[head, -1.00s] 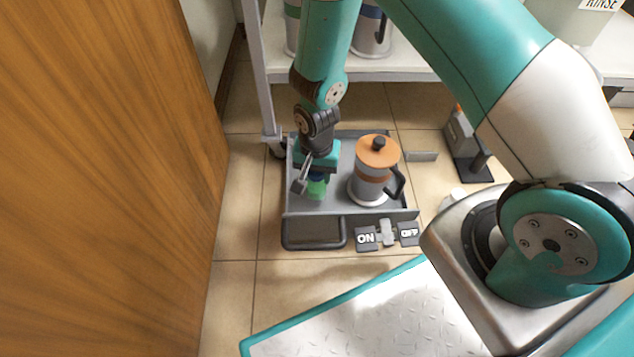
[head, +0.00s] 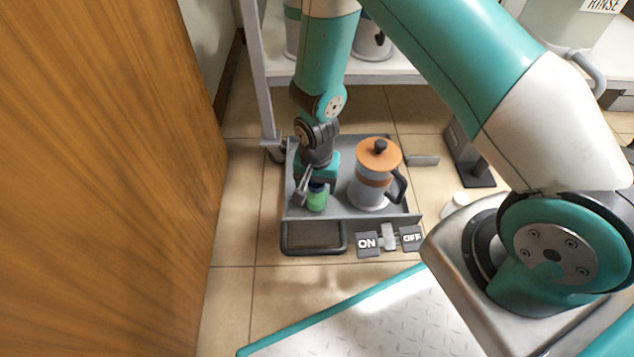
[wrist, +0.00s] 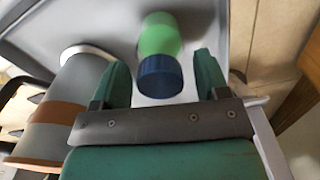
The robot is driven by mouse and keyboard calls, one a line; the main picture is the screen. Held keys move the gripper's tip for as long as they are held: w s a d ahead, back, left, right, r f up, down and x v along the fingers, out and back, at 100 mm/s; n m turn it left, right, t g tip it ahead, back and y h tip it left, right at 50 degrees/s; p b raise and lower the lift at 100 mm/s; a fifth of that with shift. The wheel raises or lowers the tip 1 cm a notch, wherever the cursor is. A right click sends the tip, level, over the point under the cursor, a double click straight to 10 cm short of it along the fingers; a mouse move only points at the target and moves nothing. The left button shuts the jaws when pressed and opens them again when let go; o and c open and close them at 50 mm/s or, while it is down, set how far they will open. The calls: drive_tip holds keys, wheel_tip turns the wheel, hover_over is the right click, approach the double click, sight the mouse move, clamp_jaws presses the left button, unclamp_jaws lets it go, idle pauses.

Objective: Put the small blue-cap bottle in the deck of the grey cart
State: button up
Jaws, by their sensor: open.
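The small bottle (head: 317,201) has a green body and a dark blue cap. It stands on the grey cart's deck (head: 338,207), near the front left. In the wrist view the bottle (wrist: 159,36) shows with its blue cap (wrist: 160,76) toward my gripper. My gripper (head: 311,186) is just above and behind the bottle. In the wrist view the two green fingers of my gripper (wrist: 160,82) are apart, one on each side of the cap, with gaps visible. The fingers do not touch the cap in that view.
A grey pot with an orange lid (head: 374,175) stands on the deck right of the bottle. A wooden panel (head: 110,180) fills the left. A white shelf (head: 395,72) stands behind.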

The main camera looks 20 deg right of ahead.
drive_tip(key=s+a+r+n+y+p, duration=0.1)
drive_tip(key=r+n+p, duration=0.15)
drive_tip(key=r, duration=0.75)
drive_tip(key=s+a+r+n+y+p, duration=0.1)
drive_tip(key=s+a+r+p, duration=0.15)
drive_tip(key=r, duration=0.75)
drive_tip(key=a+r+n+p, duration=0.1)
drive_tip(key=r+n+p, duration=0.15)
drive_tip(key=r, duration=0.75)
drive_tip(key=s+r+n+y, duration=0.2)
drive_tip(key=s+r+n, duration=0.6)
drive_tip(key=s+r, duration=0.5)
drive_tip(key=shift+s+r, duration=0.25)
drive_tip(key=shift+s, duration=0.65)
